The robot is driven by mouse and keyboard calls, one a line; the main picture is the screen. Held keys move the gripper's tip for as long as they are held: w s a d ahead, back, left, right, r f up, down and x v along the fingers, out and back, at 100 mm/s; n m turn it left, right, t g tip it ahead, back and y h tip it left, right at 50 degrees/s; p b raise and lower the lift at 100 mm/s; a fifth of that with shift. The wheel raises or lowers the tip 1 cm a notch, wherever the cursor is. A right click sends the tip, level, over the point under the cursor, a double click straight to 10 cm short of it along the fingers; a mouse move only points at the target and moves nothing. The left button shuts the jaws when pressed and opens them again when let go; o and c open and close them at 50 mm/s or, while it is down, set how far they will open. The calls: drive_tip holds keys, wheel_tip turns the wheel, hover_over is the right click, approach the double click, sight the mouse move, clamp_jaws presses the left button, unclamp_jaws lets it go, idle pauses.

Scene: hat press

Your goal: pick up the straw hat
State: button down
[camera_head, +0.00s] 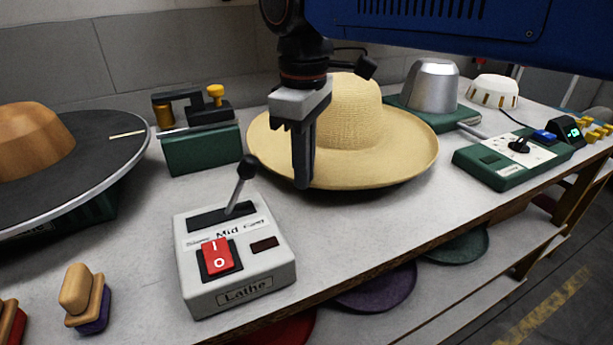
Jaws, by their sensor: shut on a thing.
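The straw hat (393,140) is pale yellow with a wide, upturned brim and a rounded crown. It sits upright near the middle of the grey bench, and I cannot tell whether its near brim touches the bench. My gripper (303,183) points down at the hat's near left side, with its fingers over the brim. It is shut on the hat's brim. The fingers overlap in this view, and the arm hides part of the crown and brim behind it.
A lathe control box (237,259) with lever and red switch stands in front. Left are a turntable with a wooden hat block (32,140) and a green clamp stand (201,149). Right are a metal dome (432,85) and a green control panel (510,157). Felt discs lie below.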

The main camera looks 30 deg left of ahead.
wheel_tip(320, 180, up, 4)
drive_tip(key=shift+r, duration=0.1)
drive_tip(key=s+d, duration=1.1)
drive_tip(key=d, duration=0.3)
drive_tip(key=shift+s, duration=0.15)
idle(2.1)
